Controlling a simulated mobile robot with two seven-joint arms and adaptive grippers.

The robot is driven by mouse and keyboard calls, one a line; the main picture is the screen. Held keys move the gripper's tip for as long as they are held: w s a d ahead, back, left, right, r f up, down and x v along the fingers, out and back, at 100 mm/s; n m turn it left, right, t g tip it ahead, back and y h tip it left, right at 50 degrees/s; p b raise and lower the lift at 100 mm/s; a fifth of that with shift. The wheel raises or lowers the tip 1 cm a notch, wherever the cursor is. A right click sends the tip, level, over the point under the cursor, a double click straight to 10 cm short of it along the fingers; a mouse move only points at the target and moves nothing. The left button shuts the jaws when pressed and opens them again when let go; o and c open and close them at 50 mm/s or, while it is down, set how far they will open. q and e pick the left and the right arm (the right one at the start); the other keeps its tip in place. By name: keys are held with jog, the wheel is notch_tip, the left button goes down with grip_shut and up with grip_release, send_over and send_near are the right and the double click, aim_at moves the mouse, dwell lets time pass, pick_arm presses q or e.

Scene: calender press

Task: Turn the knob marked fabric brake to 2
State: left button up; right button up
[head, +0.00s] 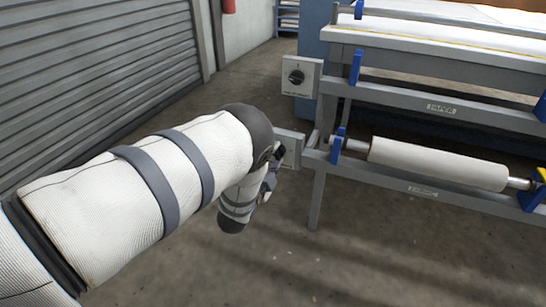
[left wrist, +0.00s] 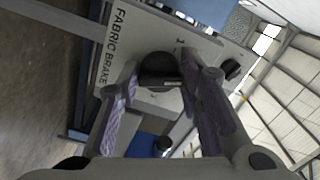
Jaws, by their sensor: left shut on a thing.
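The fabric brake knob (left wrist: 155,67) is black and round, on a grey panel (left wrist: 122,62) lettered FABRIC BRAKE in the left wrist view. A mark that looks like 1 shows beside the knob; other marks are hidden or too small to read. In the head view the panel (head: 291,147) is on the press's lower left, and its knob is hidden behind my arm. My left gripper (head: 270,182) is at this panel, its two fingers closed on opposite sides of the knob. Which mark the knob points to I cannot tell. My right gripper is out of view.
A similar box with a black knob (head: 297,77) sits just above. The press frame holds a white fabric roll (head: 438,164) on blue brackets to the right. A grey roller shutter (head: 90,70) stands at left. The concrete floor in front is clear.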

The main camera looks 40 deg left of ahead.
pick_arm(q)
jog(key=shift+m, duration=2.2)
jog(key=shift+a, duration=0.1)
jog(key=o, duration=1.2)
jog(key=shift+s, duration=0.15)
jog(key=v, duration=1.2)
jog(key=shift+r, duration=0.1)
